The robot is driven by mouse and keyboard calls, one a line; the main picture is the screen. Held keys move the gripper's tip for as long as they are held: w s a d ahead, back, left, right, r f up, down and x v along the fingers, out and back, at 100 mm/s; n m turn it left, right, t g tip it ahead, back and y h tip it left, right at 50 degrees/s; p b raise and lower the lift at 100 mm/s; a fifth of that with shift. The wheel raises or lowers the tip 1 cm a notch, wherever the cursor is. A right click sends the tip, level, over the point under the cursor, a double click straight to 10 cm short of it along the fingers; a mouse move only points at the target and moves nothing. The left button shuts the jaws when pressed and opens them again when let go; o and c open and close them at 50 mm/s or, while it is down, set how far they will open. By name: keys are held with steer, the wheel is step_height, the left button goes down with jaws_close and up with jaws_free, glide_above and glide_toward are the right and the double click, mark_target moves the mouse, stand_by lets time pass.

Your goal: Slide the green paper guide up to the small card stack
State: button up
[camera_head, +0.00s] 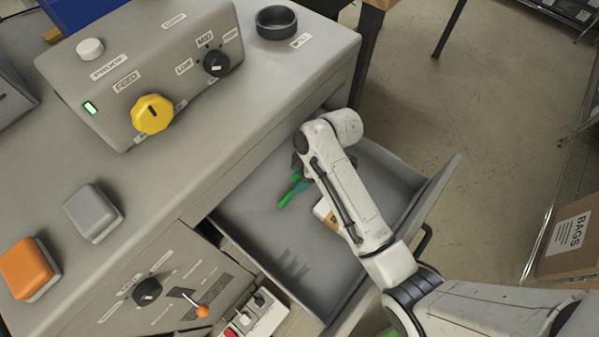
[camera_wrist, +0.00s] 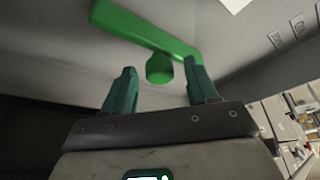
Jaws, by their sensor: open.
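The green paper guide (camera_head: 291,194) lies in an open grey drawer, partly hidden by my arm. In the wrist view the guide (camera_wrist: 150,35) is a long green bar with a short round knob (camera_wrist: 160,67). My gripper (camera_wrist: 161,72) is open; its two teal fingers stand apart on either side of the knob, and I cannot tell whether they touch it. In the head view my gripper (camera_head: 302,178) is down in the drawer at the guide. A small white and tan stack (camera_head: 323,211), likely the cards, shows beside my arm, mostly hidden. A white corner (camera_wrist: 235,4) shows at the wrist view's top.
The drawer (camera_head: 240,213) has raised walls around my gripper. The grey machine top (camera_head: 160,190) stands left of it, with a control box (camera_head: 180,60), yellow knob (camera_head: 152,114) and black round dish (camera_head: 276,22). Open floor (camera_head: 500,130) lies to the right.

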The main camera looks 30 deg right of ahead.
jaws_close()
stand_by(0.5)
